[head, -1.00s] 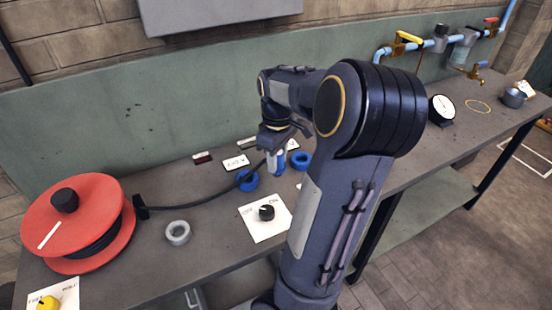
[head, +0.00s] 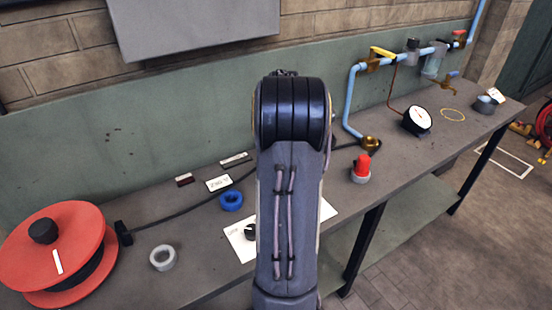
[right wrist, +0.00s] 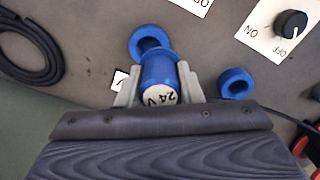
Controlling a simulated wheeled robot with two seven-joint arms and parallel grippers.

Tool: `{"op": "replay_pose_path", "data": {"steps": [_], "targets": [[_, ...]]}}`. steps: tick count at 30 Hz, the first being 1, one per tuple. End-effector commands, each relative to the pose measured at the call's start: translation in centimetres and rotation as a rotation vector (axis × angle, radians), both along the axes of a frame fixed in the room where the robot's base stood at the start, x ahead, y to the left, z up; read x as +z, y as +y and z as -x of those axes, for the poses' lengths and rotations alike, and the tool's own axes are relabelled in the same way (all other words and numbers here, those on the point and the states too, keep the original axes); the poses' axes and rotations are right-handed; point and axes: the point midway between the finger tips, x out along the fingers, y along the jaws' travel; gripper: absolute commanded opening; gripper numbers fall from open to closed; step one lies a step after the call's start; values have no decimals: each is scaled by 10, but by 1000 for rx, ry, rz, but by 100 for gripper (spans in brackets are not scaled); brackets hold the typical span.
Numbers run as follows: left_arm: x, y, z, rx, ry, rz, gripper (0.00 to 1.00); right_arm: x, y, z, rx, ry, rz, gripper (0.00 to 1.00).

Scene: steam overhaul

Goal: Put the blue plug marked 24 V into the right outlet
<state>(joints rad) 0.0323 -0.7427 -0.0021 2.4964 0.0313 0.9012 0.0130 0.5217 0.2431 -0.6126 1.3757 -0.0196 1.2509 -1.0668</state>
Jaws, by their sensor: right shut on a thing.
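In the right wrist view my right gripper (right wrist: 158,95) is shut on the blue plug (right wrist: 158,72), whose pale end reads 24 V. Just past the plug is a blue ring-shaped outlet (right wrist: 146,37), the right one by its place opposite the reel. Its dark opening shows partly, and the plug covers part of its rim; I cannot tell whether they touch. The left blue outlet (right wrist: 236,82) lies apart; it also shows in the head view (head: 231,201). In the head view my right arm hides its gripper, the plug and the right outlet. My left gripper is out of view.
A red cable reel (head: 50,250) and a grey ring (head: 162,258) stand at the left. A switch plate (right wrist: 285,30) lies near the outlets, and a black cable coil (right wrist: 30,50) across from it. A red-topped object (head: 361,168) and a gauge (head: 416,120) stand to the right.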

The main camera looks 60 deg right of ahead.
Motion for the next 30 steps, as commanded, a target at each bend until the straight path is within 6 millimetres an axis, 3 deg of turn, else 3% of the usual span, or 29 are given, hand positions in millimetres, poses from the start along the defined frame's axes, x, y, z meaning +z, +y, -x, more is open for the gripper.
{"op": "replay_pose_path", "data": {"steps": [4, 30], "targets": [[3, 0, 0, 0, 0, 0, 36, 0, -9, 1, 0, 0, 0, 7], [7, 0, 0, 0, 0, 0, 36, 0, -17, 1, 2, -1, -1, 7]]}}
